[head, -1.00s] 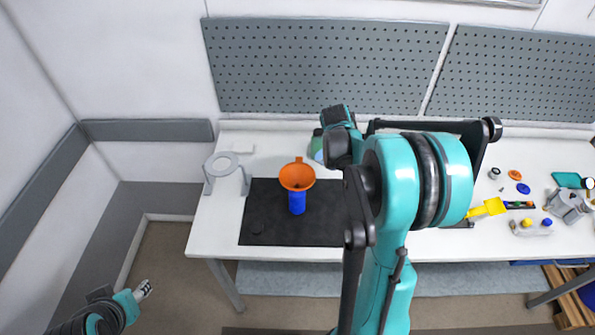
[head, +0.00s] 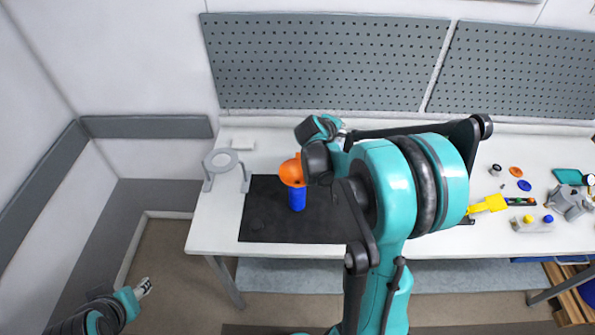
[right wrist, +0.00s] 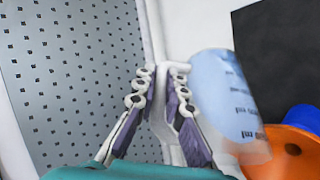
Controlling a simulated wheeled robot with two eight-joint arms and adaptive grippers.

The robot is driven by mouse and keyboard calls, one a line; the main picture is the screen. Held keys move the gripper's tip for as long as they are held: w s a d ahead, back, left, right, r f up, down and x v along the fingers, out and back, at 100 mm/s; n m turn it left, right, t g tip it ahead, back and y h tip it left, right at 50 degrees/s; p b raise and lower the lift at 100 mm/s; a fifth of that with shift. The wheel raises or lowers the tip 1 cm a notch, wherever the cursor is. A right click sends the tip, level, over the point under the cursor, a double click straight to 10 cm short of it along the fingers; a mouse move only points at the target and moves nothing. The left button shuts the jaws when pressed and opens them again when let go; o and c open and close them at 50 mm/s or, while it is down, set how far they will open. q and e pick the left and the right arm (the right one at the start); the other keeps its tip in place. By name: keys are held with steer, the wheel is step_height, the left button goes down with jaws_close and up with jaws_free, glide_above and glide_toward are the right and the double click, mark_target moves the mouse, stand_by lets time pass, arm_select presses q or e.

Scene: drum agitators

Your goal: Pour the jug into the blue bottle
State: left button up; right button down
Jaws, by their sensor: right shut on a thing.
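My right gripper (right wrist: 162,82) is shut on the jug (right wrist: 224,95), a clear vessel with blue contents and dark ml markings, which looks tilted in the right wrist view. In the head view my right wrist hides the jug. The blue bottle (head: 297,200) stands on the black mat, with the orange funnel (head: 291,173) at its top. The funnel (right wrist: 287,155) and a bit of the blue bottle (right wrist: 302,117) show close to the jug in the wrist view. I cannot tell whether liquid is flowing. My left gripper (head: 144,288) is low at the left, away from the table.
The black mat (head: 262,222) lies on the white table (head: 215,232). A grey ring stand (head: 224,162) is left of it. A yellow tool (head: 488,204) and several small parts lie at the right. Grey pegboards (head: 330,65) line the back wall.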

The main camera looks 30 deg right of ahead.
steer(key=shift+w+a, duration=0.2)
steer(key=shift+a, duration=0.05)
steer(key=shift+s+h, duration=0.15)
steer(key=shift+h, duration=0.25)
steer(key=shift+a+b, duration=0.1)
steer(key=shift+b, duration=0.2)
steer(key=shift+a, duration=0.15)
steer(key=shift+r+h, duration=0.1)
steer(key=shift+h, duration=0.2)
steer(key=shift+a+n, duration=0.1)
steer(key=shift+n, duration=0.2)
steer(key=shift+r+b, duration=0.2)
steer(key=shift+b, duration=0.1)
steer(key=shift+a+t, duration=0.2)
steer(key=shift+t, duration=0.1)
